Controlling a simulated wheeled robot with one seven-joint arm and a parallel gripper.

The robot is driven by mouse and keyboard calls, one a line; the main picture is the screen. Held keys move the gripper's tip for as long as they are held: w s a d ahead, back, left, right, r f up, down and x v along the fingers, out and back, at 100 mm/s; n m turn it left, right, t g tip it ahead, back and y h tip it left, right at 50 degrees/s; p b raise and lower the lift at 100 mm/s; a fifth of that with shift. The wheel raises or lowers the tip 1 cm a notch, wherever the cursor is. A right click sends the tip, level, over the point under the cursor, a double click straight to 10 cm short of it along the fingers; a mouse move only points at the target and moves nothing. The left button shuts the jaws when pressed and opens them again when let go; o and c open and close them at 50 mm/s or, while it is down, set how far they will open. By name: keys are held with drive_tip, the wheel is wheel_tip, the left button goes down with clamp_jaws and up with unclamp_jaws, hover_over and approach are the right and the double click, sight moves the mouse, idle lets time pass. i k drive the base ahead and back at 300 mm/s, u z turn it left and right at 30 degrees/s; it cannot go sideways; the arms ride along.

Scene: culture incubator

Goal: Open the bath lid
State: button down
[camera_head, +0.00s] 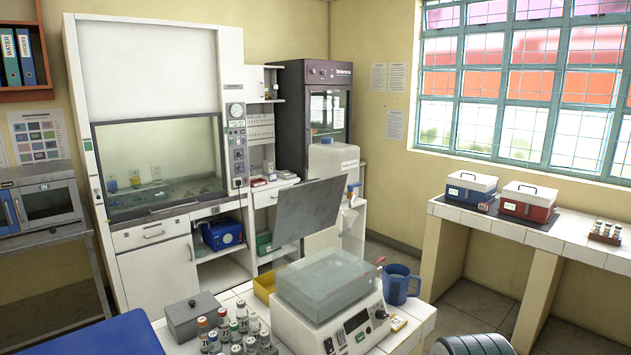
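The bath appears to be the white bench unit (335,318) at the front centre, with a display and knobs on its front. A see-through, greenish box-shaped top (328,280) sits on it; I cannot tell whether this is a cover or the tank wall. A flat grey panel (308,213) stands tilted up just behind the unit, like a raised lid. Its join to the unit is hidden or too small to make out. My gripper is not in view.
A blue mug (401,284) stands close right of the unit. Several capped bottles (238,330), a grey box (193,316) and a yellow tray (264,284) are on its left. Blue (470,188) and red (527,202) lidded boxes stand on the right bench.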

sight(305, 208)
drive_tip(key=z, duration=0.75)
drive_tip(key=i, duration=0.75)
drive_tip(key=u, duration=0.25)
